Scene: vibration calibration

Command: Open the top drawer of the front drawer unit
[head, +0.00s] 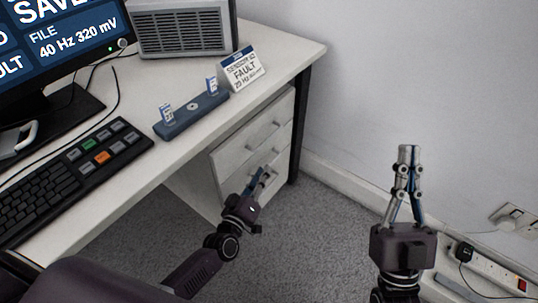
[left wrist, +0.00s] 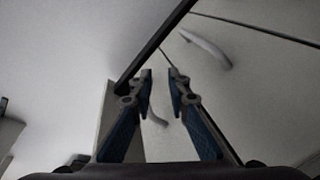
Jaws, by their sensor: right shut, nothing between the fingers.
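The white drawer unit (head: 217,181) stands under the right end of the desk. Its top drawer (head: 235,143) looks shut, with a pale bar handle on its front. My left gripper (head: 264,178) is in front of the lower drawers, below the top handle. In the left wrist view its fingertips (left wrist: 160,74) are apart, with nothing seen held between them. That view shows one curved pale handle (left wrist: 207,48) beyond the fingers at upper right and another (left wrist: 157,116) seen between the fingers. My right gripper (head: 408,152) is shut and empty, upright near the wall.
On the desk (head: 150,185) are a keyboard (head: 75,172), a monitor (head: 60,40), a blue bar fixture (head: 192,112), a fault sign (head: 242,70) and a grey vented box (head: 185,30). A dark desk leg (head: 300,125) stands right of the drawers. Carpet (head: 320,225) is clear between my arms.

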